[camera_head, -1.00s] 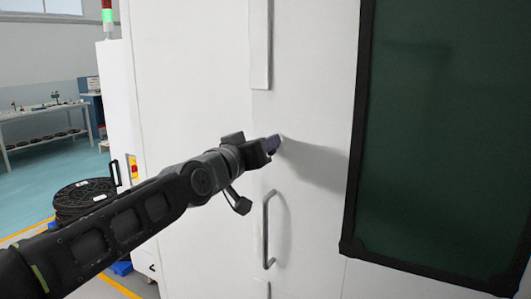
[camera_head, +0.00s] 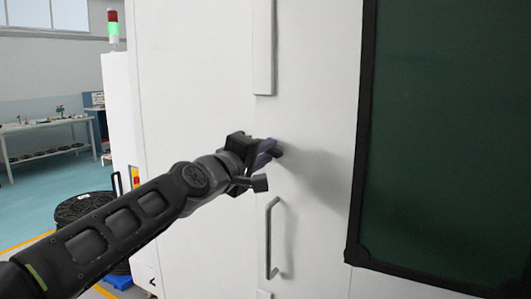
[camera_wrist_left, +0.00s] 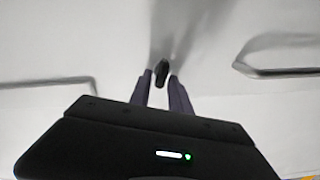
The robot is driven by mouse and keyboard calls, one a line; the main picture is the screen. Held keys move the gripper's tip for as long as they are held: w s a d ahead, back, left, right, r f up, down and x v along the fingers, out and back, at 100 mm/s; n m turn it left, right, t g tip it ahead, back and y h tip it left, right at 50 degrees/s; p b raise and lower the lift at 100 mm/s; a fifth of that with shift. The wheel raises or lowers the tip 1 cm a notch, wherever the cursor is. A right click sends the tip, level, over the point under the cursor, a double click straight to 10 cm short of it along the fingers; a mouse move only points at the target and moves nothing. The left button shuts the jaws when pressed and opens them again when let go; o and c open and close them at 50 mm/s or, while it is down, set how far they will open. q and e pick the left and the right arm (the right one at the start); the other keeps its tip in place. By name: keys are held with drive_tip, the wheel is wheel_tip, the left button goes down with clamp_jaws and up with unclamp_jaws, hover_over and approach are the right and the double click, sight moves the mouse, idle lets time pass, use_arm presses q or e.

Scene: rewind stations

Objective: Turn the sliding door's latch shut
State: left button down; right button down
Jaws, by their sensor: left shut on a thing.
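The small dark latch (camera_wrist_left: 160,70) shows in the left wrist view between my two fingertips, its long side close to upright in that picture. In the head view it is mostly hidden by the fingers. My left gripper (camera_head: 270,153) is shut on it, at the white door front (camera_head: 310,110) above the bar handle (camera_head: 272,237). The gripper also shows in the wrist view (camera_wrist_left: 163,84), with a purple-grey finger on each side of the latch. My right gripper is in neither view.
A dark green window (camera_head: 440,140) with a black frame stands right of the latch. A long pale strip (camera_head: 263,50) runs above it. At left are a black reel stack (camera_head: 82,208), a workbench (camera_head: 45,128) and a signal tower (camera_head: 113,25) lit green.

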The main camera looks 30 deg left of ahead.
use_arm(q)
drive_tip(key=shift+a+f+n, duration=0.1)
drive_tip(key=shift+n, duration=1.6)
drive_tip(key=c, duration=1.4)
unclamp_jaws()
drive_tip(key=shift+c, duration=0.2)
drive_tip(key=shift+s, duration=0.1)
drive_tip(key=s, duration=0.7)
drive_tip(key=shift+s+b, duration=0.3)
drive_tip(key=shift+s, duration=0.05)
drive_tip(key=shift+f, duration=0.1)
